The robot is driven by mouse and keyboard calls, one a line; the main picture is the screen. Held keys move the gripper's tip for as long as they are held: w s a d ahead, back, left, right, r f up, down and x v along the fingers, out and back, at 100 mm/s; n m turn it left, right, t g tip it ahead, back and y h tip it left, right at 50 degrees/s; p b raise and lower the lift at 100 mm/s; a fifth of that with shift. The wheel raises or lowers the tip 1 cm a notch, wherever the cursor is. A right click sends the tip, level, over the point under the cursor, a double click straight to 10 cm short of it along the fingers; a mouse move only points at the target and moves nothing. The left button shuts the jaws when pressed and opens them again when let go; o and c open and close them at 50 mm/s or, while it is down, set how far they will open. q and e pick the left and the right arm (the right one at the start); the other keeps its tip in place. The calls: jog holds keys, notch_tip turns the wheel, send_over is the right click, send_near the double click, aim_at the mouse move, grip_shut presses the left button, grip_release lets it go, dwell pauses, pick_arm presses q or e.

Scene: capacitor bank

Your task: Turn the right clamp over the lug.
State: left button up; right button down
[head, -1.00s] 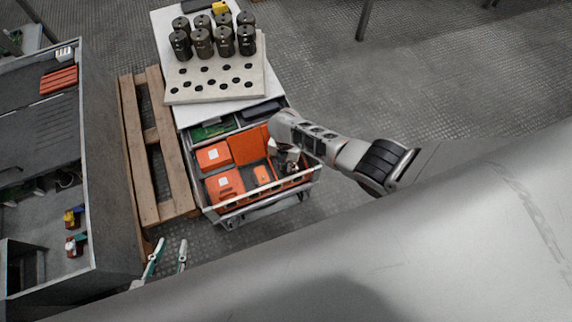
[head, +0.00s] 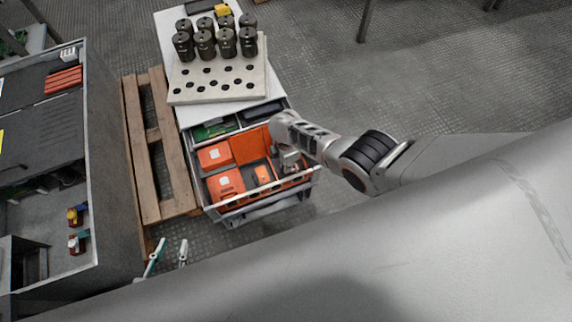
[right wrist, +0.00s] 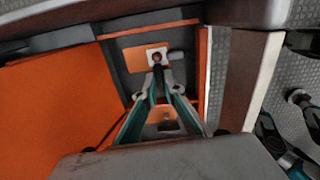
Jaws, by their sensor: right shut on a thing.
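My right gripper (right wrist: 157,80) reaches down into the right part of an open drawer (head: 262,203). In the right wrist view its teal-padded fingers come together on a small dark piece (right wrist: 157,68) with a reddish top. An orange plate (right wrist: 134,60) lies right behind that piece. In the head view the fingertips and the held piece are mostly hidden by my right wrist. I cannot tell for certain which part is the clamp or the lug. My left gripper (head: 168,254) is open and empty at the bottom left, above the floor.
Orange boxes (head: 213,156) and an orange panel (head: 250,147) fill the drawer. Dark cylinders (head: 204,42) stand on a holed board above. A wooden pallet (head: 146,140) lies left of the cart, beside a grey cabinet (head: 105,190). Open floor lies to the right.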

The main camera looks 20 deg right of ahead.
jog(key=shift+s+a+m, duration=0.1)
jog(key=shift+m, duration=0.3)
jog(key=c, duration=2.4)
grip_release()
jog(key=shift+f, duration=0.1)
jog(key=shift+r, duration=0.25)
jog(key=shift+r, duration=5.8)
